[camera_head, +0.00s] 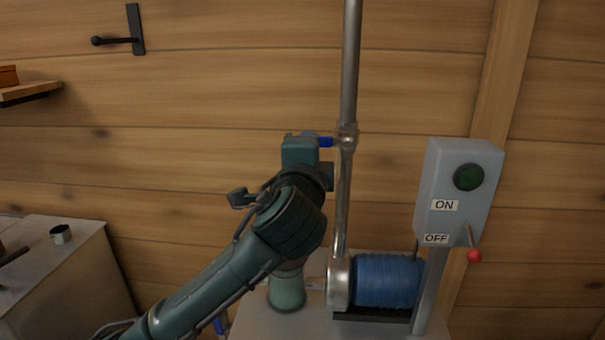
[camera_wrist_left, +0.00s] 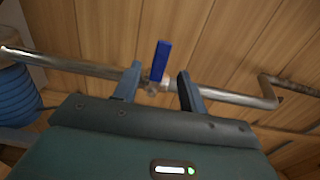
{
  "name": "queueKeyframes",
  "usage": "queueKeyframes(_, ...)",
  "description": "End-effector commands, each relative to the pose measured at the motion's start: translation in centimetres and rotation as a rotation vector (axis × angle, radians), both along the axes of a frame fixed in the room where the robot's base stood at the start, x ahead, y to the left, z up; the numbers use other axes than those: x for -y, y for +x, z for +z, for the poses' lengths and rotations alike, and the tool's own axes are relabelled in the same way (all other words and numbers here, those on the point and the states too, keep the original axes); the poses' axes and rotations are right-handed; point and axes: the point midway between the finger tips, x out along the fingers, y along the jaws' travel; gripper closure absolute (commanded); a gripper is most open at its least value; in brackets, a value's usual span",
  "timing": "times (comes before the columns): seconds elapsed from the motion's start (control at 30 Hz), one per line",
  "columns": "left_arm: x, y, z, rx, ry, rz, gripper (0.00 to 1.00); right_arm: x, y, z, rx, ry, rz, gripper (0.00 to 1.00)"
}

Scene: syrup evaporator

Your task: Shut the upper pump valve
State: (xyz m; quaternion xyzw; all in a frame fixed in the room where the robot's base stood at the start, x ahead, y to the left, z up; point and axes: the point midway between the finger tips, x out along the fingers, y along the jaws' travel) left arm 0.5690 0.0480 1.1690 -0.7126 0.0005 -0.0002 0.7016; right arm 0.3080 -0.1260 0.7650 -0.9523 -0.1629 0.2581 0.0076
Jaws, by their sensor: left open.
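The upper pump valve has a blue lever handle (camera_head: 326,142) on a fitting (camera_head: 346,137) in the upright metal pipe (camera_head: 350,70). In the head view the handle points left, across the pipe. The left wrist view shows the handle (camera_wrist_left: 160,60) crosswise to the pipe (camera_wrist_left: 75,66), with the valve body (camera_wrist_left: 152,87) below it. My left gripper (camera_wrist_left: 159,77) is open, with one finger on each side of the valve and visible gaps to the handle. In the head view my left gripper (camera_head: 308,152) is just left of the valve, its fingertips mostly hidden. My right gripper is not in view.
Below stands a pump with a blue motor (camera_head: 388,281). A grey switch box (camera_head: 452,190) with a green button and red-tipped lever (camera_head: 474,255) is at the right. Another blue handle (camera_head: 220,325) shows low behind my arm. A metal cabinet (camera_head: 60,265) stands left.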

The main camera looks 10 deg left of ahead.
Motion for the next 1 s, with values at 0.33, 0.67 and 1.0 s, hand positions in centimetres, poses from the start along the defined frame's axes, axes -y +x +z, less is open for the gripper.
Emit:
queueKeyframes(0.33,0.1,-6.9,-0.1,-0.001,-0.002,-0.003,0.58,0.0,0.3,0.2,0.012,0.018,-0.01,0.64)
queueKeyframes(0.67,0.0,-8.4,0.0,-0.001,0.0,0.001,0.58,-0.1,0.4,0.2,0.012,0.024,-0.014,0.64)
queueKeyframes(1.0,0.0,-7.5,-2.6,-0.069,-0.07,-0.031,0.58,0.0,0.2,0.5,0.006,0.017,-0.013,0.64)
